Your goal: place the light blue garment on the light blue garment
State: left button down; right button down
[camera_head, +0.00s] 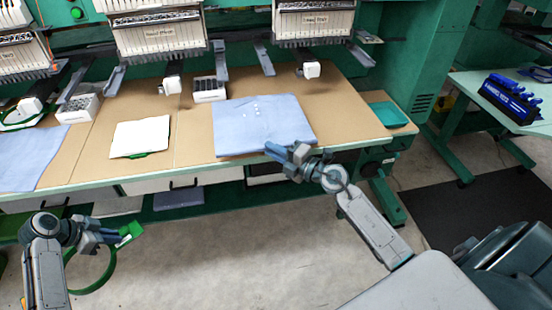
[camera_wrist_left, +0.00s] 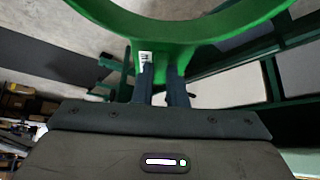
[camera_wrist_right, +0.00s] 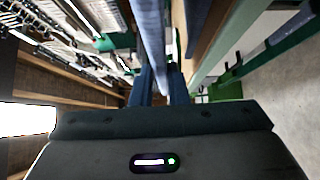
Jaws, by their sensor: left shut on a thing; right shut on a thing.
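A light blue garment (camera_head: 262,118), with small pale dots on it, lies flat on the tan table at the middle. Another light blue garment (camera_head: 28,155) lies at the table's left end, cut off by the picture edge. My right gripper (camera_head: 277,152) is at the front edge of the middle garment, shut on it; the cloth (camera_wrist_right: 152,35) shows as a thin upright strip between the fingers in the right wrist view. My left gripper (camera_head: 112,237) is low in front of the table, shut on a green hoop (camera_wrist_left: 180,32), which hangs clear of the table.
A white panel with a green edge (camera_head: 140,136) lies between the garments. Small white bins (camera_head: 208,90) and embroidery heads (camera_head: 160,35) stand behind. A green tray (camera_head: 388,115) is at the table's right end. Open floor (camera_head: 220,240) lies in front.

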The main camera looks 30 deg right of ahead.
pick_arm(q)
jog(key=shift+f, duration=0.15)
jog(key=shift+f+b, duration=0.2)
jog(key=shift+b, duration=0.1)
pick_arm(e)
jog(key=shift+w+d+f, duration=0.1)
jog(key=shift+w+d, duration=0.5)
jog(key=shift+d, duration=0.1)
pick_arm(q)
jog(key=shift+f+b, duration=0.6)
pick_arm(e)
notch_tip(320, 180, down, 3)
jog(key=shift+s+a+f, duration=0.1)
jog(key=shift+a+f, duration=0.05)
jog(key=shift+f, duration=0.15)
jog(key=c, duration=1.4)
grip_release()
